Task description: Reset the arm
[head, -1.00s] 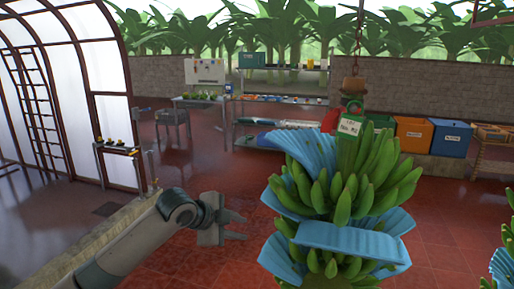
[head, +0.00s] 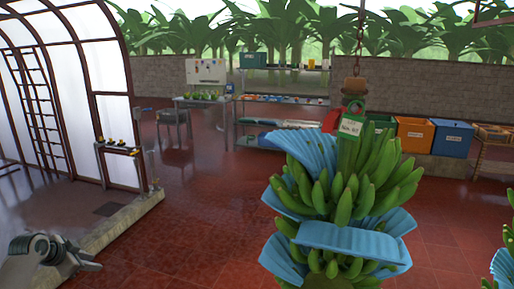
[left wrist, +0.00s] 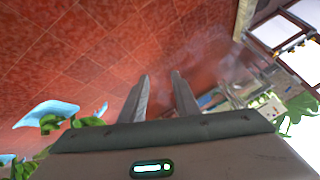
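My left gripper (head: 88,262) is low at the left of the head view, well away from the hanging banana stem. In the left wrist view its two fingers (left wrist: 160,92) stand apart with nothing between them, only red floor behind. The green banana stem (head: 345,195) hangs from a chain at the right of centre, with blue padding sheets (head: 350,238) between its hands and a tag (head: 351,127) at the top. My right gripper is not in view.
Another stem with blue sheets (head: 503,265) shows at the right edge. A low kerb (head: 110,230) runs near my left arm. Shelves (head: 280,112), an orange crate (head: 412,134) and a blue crate (head: 452,138) stand at the back. The red floor (head: 200,220) between is clear.

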